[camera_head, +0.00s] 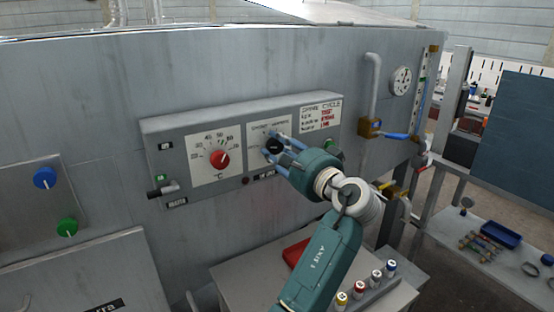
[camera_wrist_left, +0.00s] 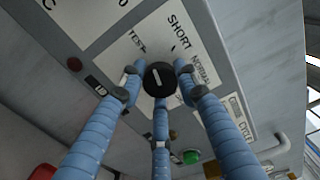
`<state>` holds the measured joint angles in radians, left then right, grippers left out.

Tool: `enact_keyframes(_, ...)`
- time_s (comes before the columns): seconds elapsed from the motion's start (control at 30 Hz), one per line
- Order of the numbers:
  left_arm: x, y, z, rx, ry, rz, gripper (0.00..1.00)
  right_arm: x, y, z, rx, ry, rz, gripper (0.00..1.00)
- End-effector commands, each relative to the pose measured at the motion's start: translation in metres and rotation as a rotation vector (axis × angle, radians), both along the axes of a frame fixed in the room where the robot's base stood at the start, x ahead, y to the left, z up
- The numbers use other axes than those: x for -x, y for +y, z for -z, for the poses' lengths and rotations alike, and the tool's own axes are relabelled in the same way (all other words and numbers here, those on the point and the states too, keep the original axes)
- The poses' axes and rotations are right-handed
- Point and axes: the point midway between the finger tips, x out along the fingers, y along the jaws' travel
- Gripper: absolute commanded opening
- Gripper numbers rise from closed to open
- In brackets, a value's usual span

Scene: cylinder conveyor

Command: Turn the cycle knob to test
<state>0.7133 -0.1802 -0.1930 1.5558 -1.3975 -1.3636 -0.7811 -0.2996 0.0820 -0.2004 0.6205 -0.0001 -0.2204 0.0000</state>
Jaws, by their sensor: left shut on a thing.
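The cycle knob (camera_head: 273,147) is black and sits on a white dial plate (camera_head: 258,132) on the grey control box. In the left wrist view the knob (camera_wrist_left: 160,78) shows a white pointer line, with TEST (camera_wrist_left: 136,42), SHORT and NORMAL printed around it. The pointer lies roughly towards the gap between TEST and SHORT; its exact setting is hard to tell. My left gripper (camera_head: 276,145) is closed around the knob, with its three blue segmented fingers (camera_wrist_left: 158,95) about it. My right gripper is not in view.
A red temperature knob (camera_head: 220,159) is left of the cycle dial on the same control box (camera_head: 160,140). A green button (camera_wrist_left: 191,157) is near the gripper. A table with a red tray (camera_head: 295,253) and small cylinders (camera_head: 359,287) stands below.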

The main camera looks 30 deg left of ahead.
Motion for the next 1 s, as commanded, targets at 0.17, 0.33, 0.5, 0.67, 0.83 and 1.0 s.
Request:
enact_keyframes(0.17,0.0,-0.001,0.006,0.068,-0.105,0.001,0.06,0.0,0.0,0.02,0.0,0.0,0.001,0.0)
enact_keyframes(0.33,0.0,-0.001,0.005,0.112,-0.178,0.0,0.06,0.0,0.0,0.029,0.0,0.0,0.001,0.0)
enact_keyframes(0.5,0.0,0.0,0.004,0.137,-0.221,-0.001,0.06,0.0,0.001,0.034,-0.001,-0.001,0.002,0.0)
enact_keyframes(0.67,0.0,0.0,0.003,0.148,-0.239,-0.001,0.06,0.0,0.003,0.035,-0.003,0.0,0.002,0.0)
enact_keyframes(0.83,0.0,0.0,0.003,0.15,-0.243,-0.001,0.06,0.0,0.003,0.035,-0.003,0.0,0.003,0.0)
enact_keyframes(1.0,0.0,0.0,0.003,0.15,-0.243,-0.001,0.06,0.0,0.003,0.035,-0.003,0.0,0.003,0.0)
